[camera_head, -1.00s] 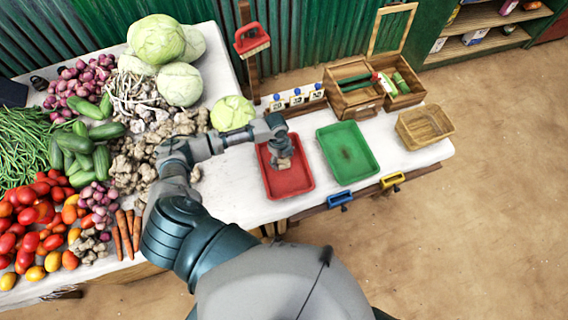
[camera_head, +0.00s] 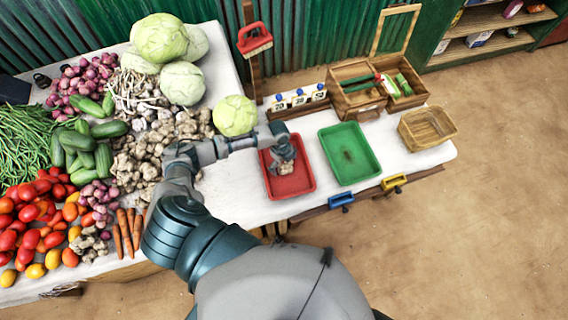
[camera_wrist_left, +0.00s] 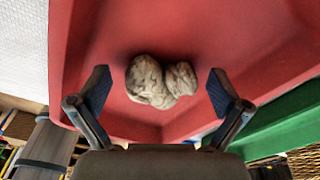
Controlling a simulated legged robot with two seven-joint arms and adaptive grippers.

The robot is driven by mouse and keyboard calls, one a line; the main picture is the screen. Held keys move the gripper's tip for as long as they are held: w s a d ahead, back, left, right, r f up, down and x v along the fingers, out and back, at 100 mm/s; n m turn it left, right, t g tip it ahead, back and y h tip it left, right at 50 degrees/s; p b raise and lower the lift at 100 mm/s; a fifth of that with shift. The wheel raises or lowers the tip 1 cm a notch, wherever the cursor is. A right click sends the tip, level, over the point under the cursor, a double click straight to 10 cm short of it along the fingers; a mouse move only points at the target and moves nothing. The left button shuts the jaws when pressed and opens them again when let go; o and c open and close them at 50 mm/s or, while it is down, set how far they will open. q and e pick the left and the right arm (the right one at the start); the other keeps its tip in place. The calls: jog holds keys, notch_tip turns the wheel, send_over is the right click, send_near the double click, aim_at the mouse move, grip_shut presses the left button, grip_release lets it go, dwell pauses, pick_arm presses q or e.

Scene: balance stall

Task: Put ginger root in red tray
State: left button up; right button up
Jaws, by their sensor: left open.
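The red tray (camera_head: 299,187) lies on the white table, left of the green tray. A knobbly tan ginger root (camera_wrist_left: 161,81) lies on the red tray's floor; in the head view the ginger root (camera_head: 285,168) is partly covered by my gripper. My left gripper (camera_head: 284,158) is over the red tray. In the left wrist view the left gripper (camera_wrist_left: 158,90) is open, with one finger on each side of the root and a gap to both. A pile of more ginger (camera_head: 140,158) lies on the table to the left. My right gripper is not in view.
The green tray (camera_head: 367,174) is right of the red one, and a wooden basket (camera_head: 447,138) stands beyond it. Wooden boxes (camera_head: 358,107) stand behind. A cabbage (camera_head: 235,115) sits behind my left forearm. Vegetable heaps fill the table's left part.

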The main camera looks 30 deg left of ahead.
pick_arm(q)
jog(key=shift+r, duration=0.1)
jog(key=shift+r, duration=0.3)
notch_tip(320, 180, up, 12)
jog(key=a, duration=0.1)
jog(key=shift+w+a+f+p, duration=0.15)
jog(key=shift+w+f+p, duration=0.1)
jog(key=shift+p, duration=0.1)
jog(key=shift+s, duration=0.1)
